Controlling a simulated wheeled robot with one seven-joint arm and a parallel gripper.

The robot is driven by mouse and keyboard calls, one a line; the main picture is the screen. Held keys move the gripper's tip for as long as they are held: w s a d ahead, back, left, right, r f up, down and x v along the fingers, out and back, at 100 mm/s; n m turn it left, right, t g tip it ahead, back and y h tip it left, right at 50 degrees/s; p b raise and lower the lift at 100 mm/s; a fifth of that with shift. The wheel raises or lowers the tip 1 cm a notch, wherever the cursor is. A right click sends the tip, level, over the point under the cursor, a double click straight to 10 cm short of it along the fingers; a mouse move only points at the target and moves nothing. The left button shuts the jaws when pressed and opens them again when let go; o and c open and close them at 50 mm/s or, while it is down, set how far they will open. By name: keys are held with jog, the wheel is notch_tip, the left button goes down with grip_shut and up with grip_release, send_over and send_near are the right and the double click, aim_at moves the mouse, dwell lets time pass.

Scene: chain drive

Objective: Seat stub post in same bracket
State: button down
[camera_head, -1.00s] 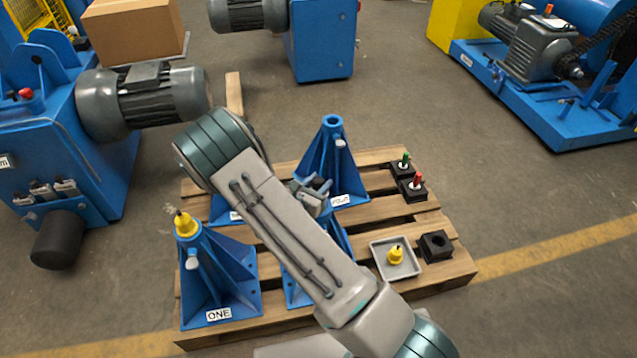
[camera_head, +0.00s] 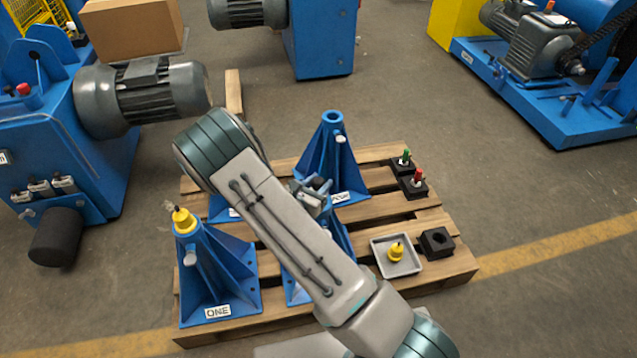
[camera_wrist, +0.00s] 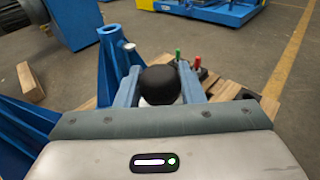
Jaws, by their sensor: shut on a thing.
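My gripper (camera_head: 318,190) is over the middle of the pallet, mostly behind my own forearm in the head view. In the wrist view my gripper (camera_wrist: 158,88) is shut on a piece with a round black top (camera_wrist: 160,82) and a pale part below it. I cannot tell from the views whether its lower end touches a bracket. Blue bracket ONE (camera_head: 215,275) stands front left with a yellow piece (camera_head: 183,220) on its top. The back-right blue bracket (camera_head: 331,150) has an open, empty top; it also shows in the wrist view (camera_wrist: 112,55). Two other blue brackets are mostly hidden by my arm.
On the pallet (camera_head: 440,278) at right are a grey tray (camera_head: 376,243) with a yellow piece (camera_head: 396,252), a black block with a hole (camera_head: 438,242), and black holders with green (camera_head: 405,156) and red (camera_head: 418,175) pieces. Blue machines stand around; the right floor is clear.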

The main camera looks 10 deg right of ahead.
jog(key=shift+f+b, duration=1.4)
jog(key=shift+f, duration=0.4)
jog(key=c, duration=0.9)
grip_release()
jog(key=shift+f, duration=0.15)
jog(key=p+v, duration=0.1)
jog(key=v, duration=1.2)
jog(key=shift+s+a, duration=0.25)
jog(key=shift+a, duration=0.05)
